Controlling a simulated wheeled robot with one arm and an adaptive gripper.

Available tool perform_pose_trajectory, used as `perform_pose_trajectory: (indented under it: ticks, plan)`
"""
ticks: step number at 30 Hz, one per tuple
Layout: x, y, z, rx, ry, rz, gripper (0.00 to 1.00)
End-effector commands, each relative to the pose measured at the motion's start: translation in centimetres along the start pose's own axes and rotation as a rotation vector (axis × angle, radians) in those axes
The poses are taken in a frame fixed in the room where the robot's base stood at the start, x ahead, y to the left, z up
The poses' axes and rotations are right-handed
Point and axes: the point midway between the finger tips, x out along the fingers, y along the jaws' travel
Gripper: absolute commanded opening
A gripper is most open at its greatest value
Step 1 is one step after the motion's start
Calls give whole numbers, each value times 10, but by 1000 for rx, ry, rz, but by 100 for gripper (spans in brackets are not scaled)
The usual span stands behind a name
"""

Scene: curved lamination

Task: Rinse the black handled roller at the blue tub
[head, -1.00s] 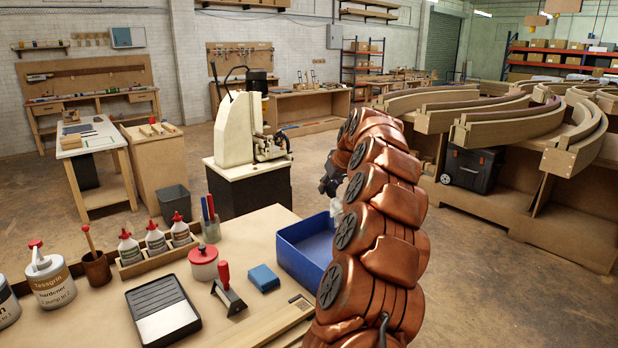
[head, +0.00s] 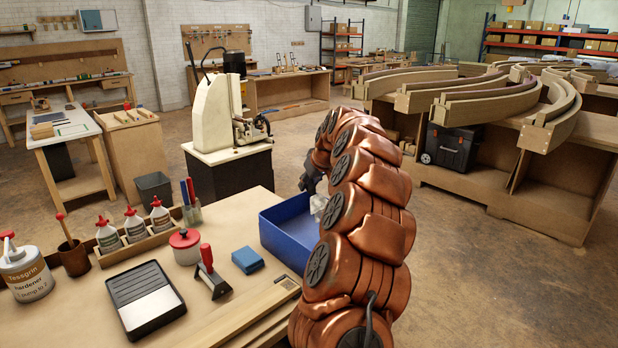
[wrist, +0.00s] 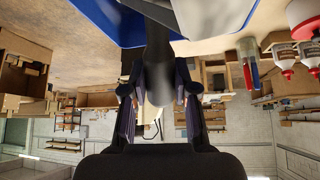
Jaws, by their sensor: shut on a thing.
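The blue tub (head: 272,237) stands at the far right part of the workbench. Its near right side is hidden behind my arm. My gripper (head: 312,180) is mostly hidden by my arm in the head view, at the tub's back right. In the wrist view my gripper (wrist: 158,100) is shut on the black handle (wrist: 158,50) of the roller. A pale sleeve-like part (wrist: 210,14) shows beyond the handle, and a whitish piece (head: 318,206) shows by the tub's right end in the head view. The tub's blue wall (wrist: 95,22) is close by. Whether the roller touches it I cannot tell.
On the bench are a red-handled tool (head: 210,275), a blue sponge (head: 247,260), a red-lidded pot (head: 186,247), a black tray (head: 130,288) and several glue bottles (head: 134,224). A white machine (head: 220,115) stands behind. The floor to the right is open.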

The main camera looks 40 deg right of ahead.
Motion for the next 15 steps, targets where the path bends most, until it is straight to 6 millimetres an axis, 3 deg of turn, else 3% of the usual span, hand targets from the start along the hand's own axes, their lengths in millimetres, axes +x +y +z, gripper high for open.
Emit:
perform_pose_trajectory:
  ticks: [15]
  plan:
    - [34, 0, 24, -2, 1, 1, 0]
